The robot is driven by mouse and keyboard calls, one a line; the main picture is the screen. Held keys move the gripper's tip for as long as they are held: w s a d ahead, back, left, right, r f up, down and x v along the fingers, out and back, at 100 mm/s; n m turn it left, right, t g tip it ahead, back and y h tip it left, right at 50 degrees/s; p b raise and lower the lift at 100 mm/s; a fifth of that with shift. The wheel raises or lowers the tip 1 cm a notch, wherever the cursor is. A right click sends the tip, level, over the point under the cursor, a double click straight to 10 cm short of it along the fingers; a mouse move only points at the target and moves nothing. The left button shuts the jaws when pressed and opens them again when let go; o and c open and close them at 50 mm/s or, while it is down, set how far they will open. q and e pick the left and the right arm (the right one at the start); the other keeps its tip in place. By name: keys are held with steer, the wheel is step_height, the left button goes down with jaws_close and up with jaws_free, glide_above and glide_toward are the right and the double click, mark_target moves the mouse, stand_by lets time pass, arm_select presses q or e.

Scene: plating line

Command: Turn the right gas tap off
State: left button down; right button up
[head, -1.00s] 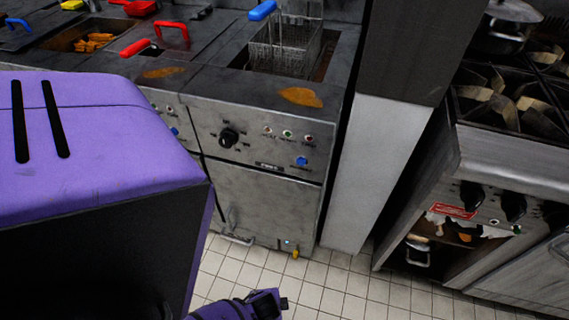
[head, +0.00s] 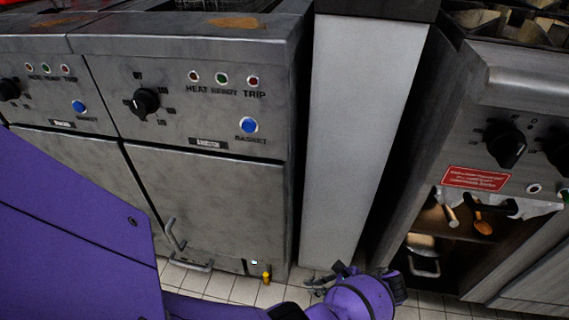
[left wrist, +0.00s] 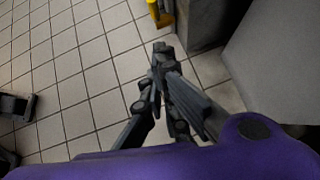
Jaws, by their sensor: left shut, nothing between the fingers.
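A small yellow tap handle (head: 266,277) shows low at the front right bottom corner of the right fryer (head: 210,205), just above the tiled floor. It is too small to tell its setting. Part of a yellow piece (left wrist: 160,12) also shows at the top edge of the left wrist view. My left gripper (head: 318,281) is low by the floor, to the right of the yellow handle and apart from it. Its dark fingers (left wrist: 162,55) are shut and empty in the left wrist view, pointing towards the yellow piece. My right gripper is not in view.
A pale panel (head: 350,150) stands right of the fryer. A range with black knobs (head: 506,146) and an open shelf is at the right. The fryer door has a bar handle (head: 174,236). Tiled floor (left wrist: 80,60) is clear around the fingers.

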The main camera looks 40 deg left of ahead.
mark_target(267, 275)
arm_select(q)
steer(key=s+a+r+b+x, duration=0.1)
steer(key=a+r+b+x, duration=0.1)
steer(key=x, duration=1)
steer(key=shift+a+f+b, duration=0.25)
steer(key=shift+b, duration=0.45)
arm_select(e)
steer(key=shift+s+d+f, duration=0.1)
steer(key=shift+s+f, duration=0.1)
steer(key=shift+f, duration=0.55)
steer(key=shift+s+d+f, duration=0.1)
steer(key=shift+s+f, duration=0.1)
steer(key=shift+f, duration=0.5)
arm_select(q)
steer(key=shift+s, duration=0.1)
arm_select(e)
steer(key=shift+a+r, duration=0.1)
arm_select(q)
steer(key=shift+a+r+h+p, duration=0.15)
steer(key=shift+r+h+p, duration=0.15)
steer(key=shift+p, duration=0.55)
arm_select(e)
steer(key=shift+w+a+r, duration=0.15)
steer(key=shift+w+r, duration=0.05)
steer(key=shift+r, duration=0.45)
arm_select(q)
steer(key=shift+s, duration=0.1)
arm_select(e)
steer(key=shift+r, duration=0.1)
